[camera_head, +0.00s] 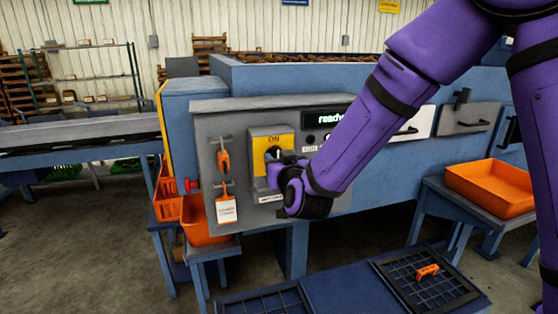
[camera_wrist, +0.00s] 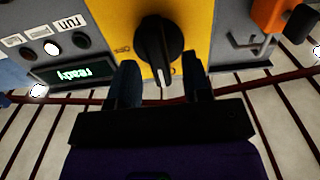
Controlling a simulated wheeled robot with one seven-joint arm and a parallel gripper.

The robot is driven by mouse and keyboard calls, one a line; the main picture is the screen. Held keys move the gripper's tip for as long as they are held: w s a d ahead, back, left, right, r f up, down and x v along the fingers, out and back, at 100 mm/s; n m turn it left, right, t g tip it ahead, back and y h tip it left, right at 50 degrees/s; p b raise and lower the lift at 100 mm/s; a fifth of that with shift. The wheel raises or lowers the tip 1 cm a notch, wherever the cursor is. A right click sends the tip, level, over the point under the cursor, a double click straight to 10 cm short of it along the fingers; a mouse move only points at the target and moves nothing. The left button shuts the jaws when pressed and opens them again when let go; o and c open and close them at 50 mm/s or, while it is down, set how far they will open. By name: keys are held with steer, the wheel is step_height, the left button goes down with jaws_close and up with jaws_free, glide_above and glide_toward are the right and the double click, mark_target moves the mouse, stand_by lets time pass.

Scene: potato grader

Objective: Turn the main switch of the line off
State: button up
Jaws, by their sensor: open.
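The main switch is a black rotary knob (camera_wrist: 158,50) with a white pointer line, on a yellow plate (camera_head: 257,138) marked ON at its top. The knob also shows partly in the head view (camera_head: 272,153), above my gripper. In the wrist view the pointer aims down, toward my palm. My gripper (camera_head: 274,172) is open in front of the plate. In the wrist view its two dark fingers (camera_wrist: 160,68) stand left and right of the knob's lower part. I cannot tell whether they touch it. My wrist hides the plate's lower right in the head view.
A display (camera_head: 324,115) reads "ready"; a white lamp (camera_wrist: 51,48) is lit in the wrist view. Left of the plate hang an orange padlock (camera_head: 223,161) and a tag (camera_head: 226,209). Orange bins (camera_head: 203,222) stand below left. A table with an orange tray (camera_head: 492,184) stands right.

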steer(key=shift+w+a, duration=0.1)
steer(key=shift+w, duration=0.2)
jaws_close()
steer(key=shift+m, duration=0.3)
steer(key=shift+d+f+m, duration=0.1)
steer(key=shift+f+m, duration=0.05)
steer(key=shift+m, duration=2.7)
steer(key=shift+d+f+m, duration=0.1)
steer(key=shift+d+m, duration=0.05)
steer(key=shift+m, duration=2.75)
steer(key=shift+d+f+m, duration=0.1)
steer(key=shift+f+m, duration=0.05)
steer(key=shift+m, duration=2.7)
